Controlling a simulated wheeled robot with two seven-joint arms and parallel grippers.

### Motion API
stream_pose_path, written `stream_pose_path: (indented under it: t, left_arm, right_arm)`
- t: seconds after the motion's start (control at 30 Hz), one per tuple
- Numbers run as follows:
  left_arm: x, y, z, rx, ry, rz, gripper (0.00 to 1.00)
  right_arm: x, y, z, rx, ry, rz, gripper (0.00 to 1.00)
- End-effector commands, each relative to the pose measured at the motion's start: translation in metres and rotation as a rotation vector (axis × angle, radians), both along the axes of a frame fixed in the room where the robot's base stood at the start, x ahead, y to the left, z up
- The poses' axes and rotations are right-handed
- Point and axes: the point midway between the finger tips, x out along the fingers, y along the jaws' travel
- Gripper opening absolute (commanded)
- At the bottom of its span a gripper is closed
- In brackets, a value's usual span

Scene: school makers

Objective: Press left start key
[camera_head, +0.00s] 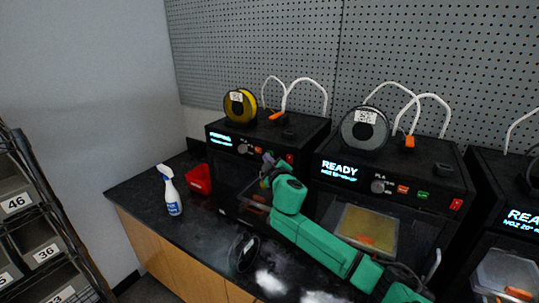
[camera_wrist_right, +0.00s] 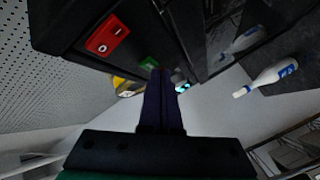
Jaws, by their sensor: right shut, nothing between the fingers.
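The left printer (camera_head: 313,128) is a black box on the counter with a lit display (camera_head: 220,139), a knob (camera_head: 243,149) and a red power switch (camera_head: 289,158). Its green start key (camera_wrist_right: 148,63) shows in the right wrist view, just beside the fingertips; in the head view my gripper hides it. My right gripper (camera_head: 267,163) is at the left printer's front panel, shut and empty. Its dark fingers (camera_wrist_right: 160,75) point at the panel by the green key. I cannot tell whether they touch it. My left gripper is not in view.
The middle printer (camera_head: 330,190), display "READY", stands to the right with its own green key (camera_head: 422,195); my right arm crosses before it. A spray bottle (camera_head: 172,190), a red bin (camera_head: 199,179) and a black spool (camera_head: 242,253) are on the counter (camera_head: 140,190).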

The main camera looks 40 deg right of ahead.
Motion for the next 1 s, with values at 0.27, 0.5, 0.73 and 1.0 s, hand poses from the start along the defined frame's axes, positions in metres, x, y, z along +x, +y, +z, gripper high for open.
stream_pose_path:
  t: [0.27, 0.5, 0.73, 1.0]
  left_arm:
    - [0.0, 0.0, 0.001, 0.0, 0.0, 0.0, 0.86]
    - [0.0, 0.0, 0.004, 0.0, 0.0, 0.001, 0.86]
    - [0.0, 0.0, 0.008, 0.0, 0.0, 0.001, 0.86]
    - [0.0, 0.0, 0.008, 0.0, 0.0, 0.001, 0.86]
  right_arm:
    - [-0.002, 0.006, 0.0, 0.001, 0.0, -0.001, 0.0]
    - [-0.006, 0.022, 0.0, 0.002, 0.001, 0.003, 0.0]
    - [-0.014, 0.049, 0.0, 0.001, 0.0, 0.002, 0.0]
    - [-0.019, 0.064, 0.0, 0.0, 0.0, 0.0, 0.0]
